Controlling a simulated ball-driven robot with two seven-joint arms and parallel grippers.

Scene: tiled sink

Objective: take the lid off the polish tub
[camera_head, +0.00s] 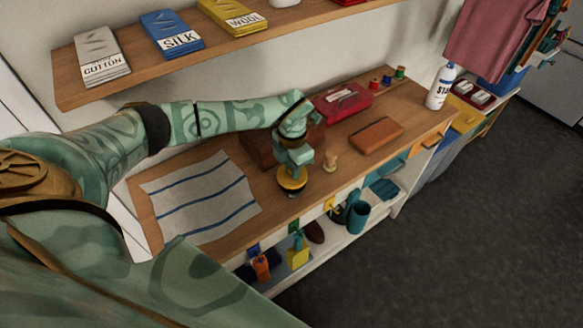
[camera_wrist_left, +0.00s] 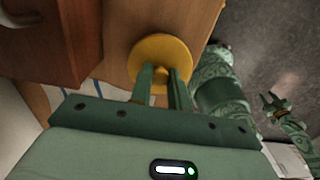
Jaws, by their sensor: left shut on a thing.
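The polish tub (camera_head: 291,191) is small and dark-sided, under a round yellow lid (camera_head: 291,181) near the front edge of the wooden worktop. The yellow lid also shows in the left wrist view (camera_wrist_left: 153,48) as a disc. My left gripper (camera_head: 293,170) points down from above, its two fingers shut on the raised middle of the lid. The lid is over the tub; I cannot tell whether a gap lies between them. In the left wrist view, a small green gripper (camera_wrist_left: 277,105), which looks like my right one, is away over the floor; its jaw state is unclear.
A brown wooden box (camera_head: 259,150) stands close behind my left gripper. A small wooden knobbed tool (camera_head: 330,162) is just right. A striped cloth (camera_head: 203,196) lies left, a brown block (camera_head: 376,136) and red case (camera_head: 341,103) right. A shelf (camera_head: 180,62) hangs above.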

